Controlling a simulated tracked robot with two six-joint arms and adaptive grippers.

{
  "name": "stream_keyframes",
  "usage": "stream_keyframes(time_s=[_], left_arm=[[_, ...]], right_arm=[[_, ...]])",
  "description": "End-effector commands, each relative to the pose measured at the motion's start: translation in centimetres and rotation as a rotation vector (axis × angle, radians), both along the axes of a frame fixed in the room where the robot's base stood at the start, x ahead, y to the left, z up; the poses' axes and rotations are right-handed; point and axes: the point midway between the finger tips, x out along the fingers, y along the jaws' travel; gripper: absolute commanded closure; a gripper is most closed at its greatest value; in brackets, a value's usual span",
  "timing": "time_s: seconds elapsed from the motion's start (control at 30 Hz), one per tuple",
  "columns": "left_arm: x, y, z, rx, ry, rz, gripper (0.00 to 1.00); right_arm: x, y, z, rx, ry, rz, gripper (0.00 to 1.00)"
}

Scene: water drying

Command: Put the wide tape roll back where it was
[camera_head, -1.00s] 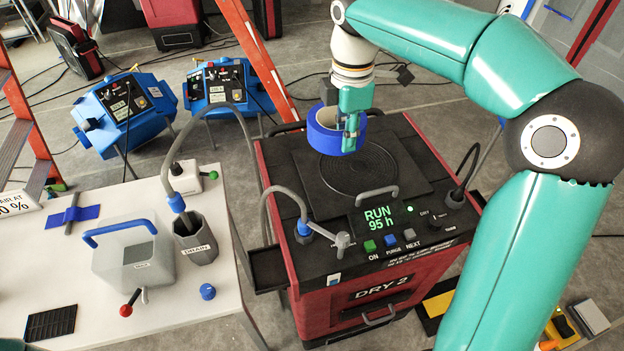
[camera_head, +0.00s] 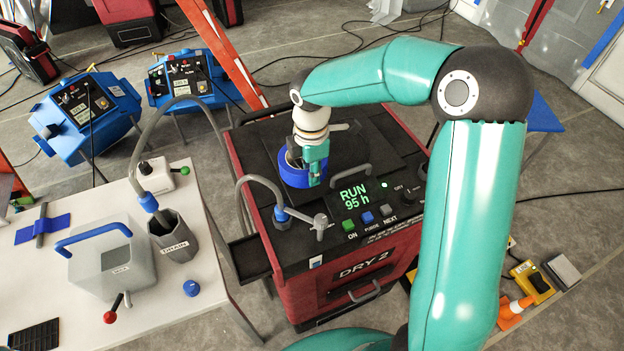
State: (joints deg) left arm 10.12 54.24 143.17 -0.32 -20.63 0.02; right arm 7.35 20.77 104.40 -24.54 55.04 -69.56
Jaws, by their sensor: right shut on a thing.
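The wide tape roll (camera_head: 297,178) is a blue ring on the black top of the red DRY 2 machine (camera_head: 268,127), near the front left part of its grille. My right gripper (camera_head: 317,178) reaches down from above and is shut on the roll's near right wall. The roll is at or just above the top; I cannot tell if it touches. The gripper and wrist hide part of the roll and the grille behind it. My left gripper is not in view.

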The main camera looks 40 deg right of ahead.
Motion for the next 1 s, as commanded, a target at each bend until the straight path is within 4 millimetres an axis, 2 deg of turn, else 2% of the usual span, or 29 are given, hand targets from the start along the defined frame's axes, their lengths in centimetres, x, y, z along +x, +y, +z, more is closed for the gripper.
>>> stream_keyframes(time_s=[0.2, 0.5, 0.53, 0.67, 1.0], left_arm=[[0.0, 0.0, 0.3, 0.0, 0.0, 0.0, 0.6], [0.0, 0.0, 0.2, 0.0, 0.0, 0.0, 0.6], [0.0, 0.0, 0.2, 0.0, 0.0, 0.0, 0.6], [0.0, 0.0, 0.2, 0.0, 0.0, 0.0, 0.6], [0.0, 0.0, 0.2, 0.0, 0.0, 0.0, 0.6]], right_arm=[[-0.1, 0.0, -3.0, 0.001, 0.004, 0.001, 1.0], [0.0, 0.0, -3.4, 0.0, 0.002, 0.001, 1.0], [0.0, 0.0, -3.4, 0.0, 0.002, 0.001, 0.76], [0.0, 0.1, -3.4, 0.0, 0.002, 0.001, 0.56], [0.0, 0.0, -3.2, 0.0, 0.001, 0.001, 0.56]])
